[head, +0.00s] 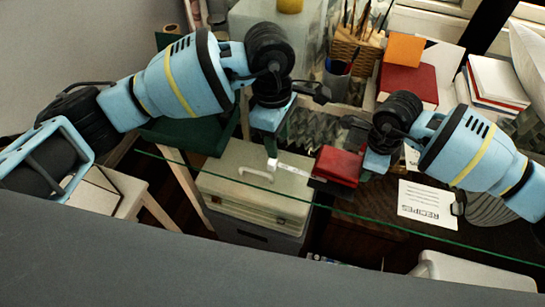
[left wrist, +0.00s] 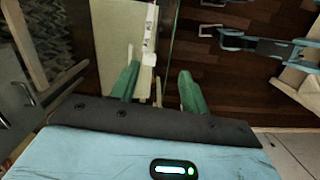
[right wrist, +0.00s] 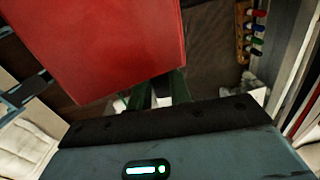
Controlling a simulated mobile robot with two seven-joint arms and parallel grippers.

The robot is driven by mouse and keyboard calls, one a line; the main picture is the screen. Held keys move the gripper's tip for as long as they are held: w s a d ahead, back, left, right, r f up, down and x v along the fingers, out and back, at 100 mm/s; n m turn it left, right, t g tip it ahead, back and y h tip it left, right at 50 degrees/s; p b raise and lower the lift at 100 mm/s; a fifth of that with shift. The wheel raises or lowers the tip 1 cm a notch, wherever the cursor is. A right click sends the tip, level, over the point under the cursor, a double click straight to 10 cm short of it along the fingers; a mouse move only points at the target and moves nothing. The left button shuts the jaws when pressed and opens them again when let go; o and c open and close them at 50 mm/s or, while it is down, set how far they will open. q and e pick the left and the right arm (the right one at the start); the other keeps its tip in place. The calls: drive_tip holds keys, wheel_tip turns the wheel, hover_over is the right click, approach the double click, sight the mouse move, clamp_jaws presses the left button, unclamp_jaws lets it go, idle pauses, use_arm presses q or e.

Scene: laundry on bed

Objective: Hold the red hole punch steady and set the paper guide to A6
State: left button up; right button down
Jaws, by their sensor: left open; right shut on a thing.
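The red hole punch (head: 338,166) sits at the near edge of the glass tabletop; it fills the upper left of the right wrist view (right wrist: 105,40). Its white paper guide (head: 292,170) sticks out to the left, with a white end piece (head: 271,166). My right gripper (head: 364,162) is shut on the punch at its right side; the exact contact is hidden. My left gripper (head: 268,146) is open and points down just above the guide's end. In the left wrist view, the guide (left wrist: 149,38) lies ahead of the parted green fingers, nearer the left one. The guide's size marks are unreadable.
A printed white card (head: 425,202) lies right of the punch. Red and orange boxes (head: 408,84), a pen cup (head: 336,76) and stacked books (head: 497,80) stand behind. A pale green case (head: 255,185) is below the glass edge.

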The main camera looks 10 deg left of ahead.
sight(272, 161)
use_arm(q)
drive_tip(key=shift+t+y, duration=0.4)
drive_tip(key=shift+y, duration=0.1)
drive_tip(key=f, duration=0.3)
drive_tip(key=w+a+f, duration=0.1)
drive_tip(key=f, duration=0.6)
drive_tip(key=shift+w+a+f, duration=0.25)
drive_tip(key=shift+w+f, duration=0.05)
drive_tip(key=shift+f, duration=0.1)
clamp_jaws()
